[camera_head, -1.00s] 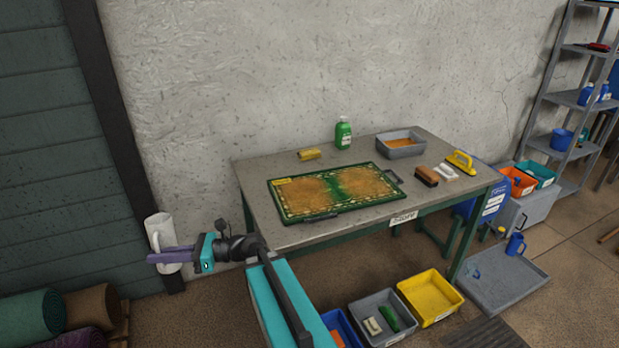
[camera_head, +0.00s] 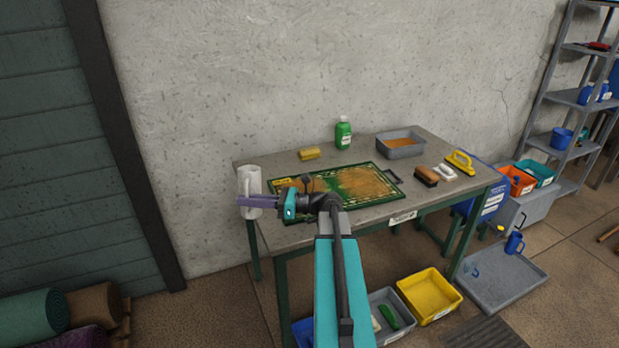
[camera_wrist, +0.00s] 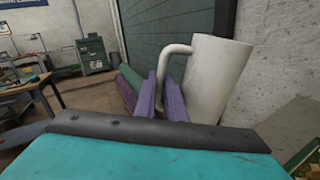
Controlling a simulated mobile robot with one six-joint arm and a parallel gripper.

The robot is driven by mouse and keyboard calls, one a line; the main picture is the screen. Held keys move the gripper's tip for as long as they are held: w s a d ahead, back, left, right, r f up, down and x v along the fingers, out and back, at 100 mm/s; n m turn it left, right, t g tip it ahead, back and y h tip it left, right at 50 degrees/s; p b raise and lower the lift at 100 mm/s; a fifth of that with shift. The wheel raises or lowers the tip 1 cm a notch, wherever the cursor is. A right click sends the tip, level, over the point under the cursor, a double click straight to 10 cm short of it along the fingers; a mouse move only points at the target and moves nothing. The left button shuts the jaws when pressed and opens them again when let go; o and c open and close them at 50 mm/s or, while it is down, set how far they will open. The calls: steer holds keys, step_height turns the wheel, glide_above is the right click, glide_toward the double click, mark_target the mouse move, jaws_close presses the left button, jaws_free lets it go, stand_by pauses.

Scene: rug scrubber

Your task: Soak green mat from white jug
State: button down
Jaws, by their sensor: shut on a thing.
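The white jug (camera_head: 250,181) is upright at the left end of the table, in front of the left edge of the top in the head view. My gripper (camera_head: 248,201) is shut on the jug's handle; in the wrist view the purple fingers (camera_wrist: 163,97) close around the handle's lower part and the jug (camera_wrist: 218,78) stands to their right. The green mat (camera_head: 352,184) lies flat on the table, with brown soiled areas and a green strip through the middle. My wrist and arm hide its front left part. The jug's contents cannot be seen.
The grey table (camera_head: 383,211) also bears a yellow sponge (camera_head: 309,153), a green bottle (camera_head: 343,134), a grey tray (camera_head: 401,153), a brown brush (camera_head: 427,176) and a yellow-handled scrubber (camera_head: 460,162). Bins, including a yellow one (camera_head: 445,293), stand on the floor. The wall is close behind.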

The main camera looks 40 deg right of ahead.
steer(key=s+d+r+h, duration=0.1)
steer(key=s+d, duration=0.3)
steer(key=d, duration=0.4)
steer(key=s+d+r+m+t+h, duration=0.1)
steer(key=s+d+r, duration=0.2)
steer(key=d, duration=0.6)
steer(key=shift+s+m+p, duration=0.3)
steer(key=shift+s+p, duration=0.15)
steer(key=shift+s, duration=0.3)
steer(key=shift+f, duration=0.15)
steer(key=m+p, duration=0.2)
steer(key=p, duration=0.1)
steer(key=shift+s+a+m, duration=0.2)
steer(key=shift+a+m, duration=0.05)
steer(key=shift+m, duration=0.05)
steer(key=shift+r+m+p, duration=0.25)
steer(key=shift+m+p, duration=0.15)
steer(key=shift+p, duration=0.8)
steer(key=shift+a+m+p, duration=0.1)
steer(key=shift+m+p, duration=0.3)
steer(key=shift+p, duration=0.4)
steer(key=shift+r+m+p, duration=0.3)
steer(key=shift+m+p, duration=0.3)
steer(key=shift+p, duration=1.2)
steer(key=shift+f, duration=0.1)
